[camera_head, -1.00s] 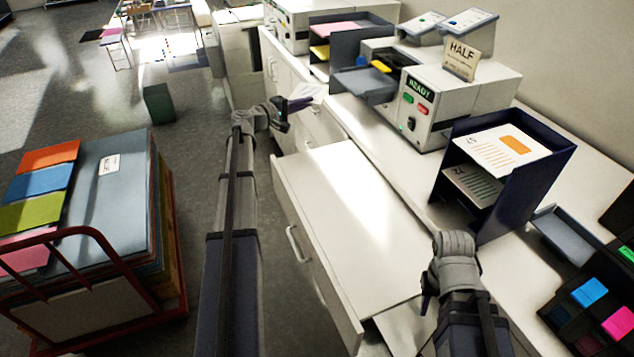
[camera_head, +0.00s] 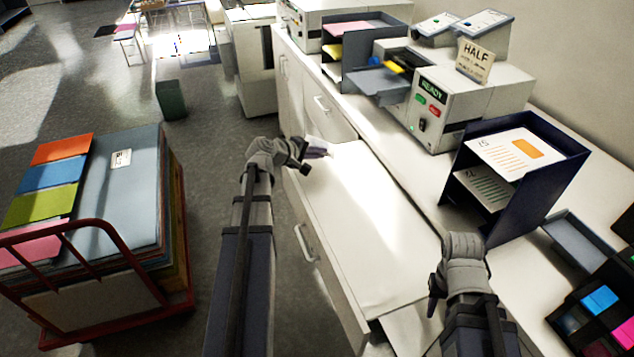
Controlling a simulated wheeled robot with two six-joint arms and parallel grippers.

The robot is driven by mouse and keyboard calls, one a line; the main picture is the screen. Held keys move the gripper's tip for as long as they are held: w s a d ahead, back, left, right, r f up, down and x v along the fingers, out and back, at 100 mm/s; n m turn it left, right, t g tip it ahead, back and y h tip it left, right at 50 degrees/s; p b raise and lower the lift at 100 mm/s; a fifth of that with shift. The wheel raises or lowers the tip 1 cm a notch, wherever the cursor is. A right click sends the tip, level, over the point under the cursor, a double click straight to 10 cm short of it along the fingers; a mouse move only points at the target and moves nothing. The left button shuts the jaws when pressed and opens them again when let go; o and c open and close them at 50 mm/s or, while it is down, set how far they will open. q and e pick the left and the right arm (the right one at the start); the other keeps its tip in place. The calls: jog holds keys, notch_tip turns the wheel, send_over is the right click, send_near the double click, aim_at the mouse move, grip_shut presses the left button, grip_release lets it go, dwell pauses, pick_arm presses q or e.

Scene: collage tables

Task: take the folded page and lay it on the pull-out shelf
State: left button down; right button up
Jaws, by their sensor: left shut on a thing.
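My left gripper (camera_head: 316,152) is shut on the folded page (camera_head: 317,142), a small pale piece largely hidden by the gripper and washed out by the light. They are over the far left corner of the white pull-out shelf (camera_head: 372,225). I cannot tell whether the page touches the shelf. The shelf is pulled out from the counter and its top is bare. My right gripper (camera_head: 433,297) points down near the shelf's near right end, and its jaw opening cannot be made out.
A dark sorter (camera_head: 535,205) with printed pages stands on the counter right of the shelf. A machine marked READY (camera_head: 447,105) with a HALF sign (camera_head: 475,61) is behind. A red cart (camera_head: 115,328) with large boards stands on the floor at left.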

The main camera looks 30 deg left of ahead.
pick_arm(q)
notch_tip(320, 180, down, 9)
jog(key=b, duration=0.8)
jog(key=c, duration=1.2)
grip_release()
jog(key=shift+p+v, duration=1.75)
jog(key=shift+v, duration=2.3)
jog(key=shift+r, duration=0.1)
jog(key=r+p, duration=0.2)
jog(key=s+r+p, duration=0.1)
jog(key=r+p, duration=0.1)
jog(key=p, duration=0.1)
jog(key=s+r+p, duration=0.1)
jog(key=r+p, duration=0.1)
jog(key=r, duration=0.1)
jog(key=shift+s+a+r, duration=0.1)
jog(key=shift+s+a, duration=0.1)
jog(key=shift+a, duration=0.2)
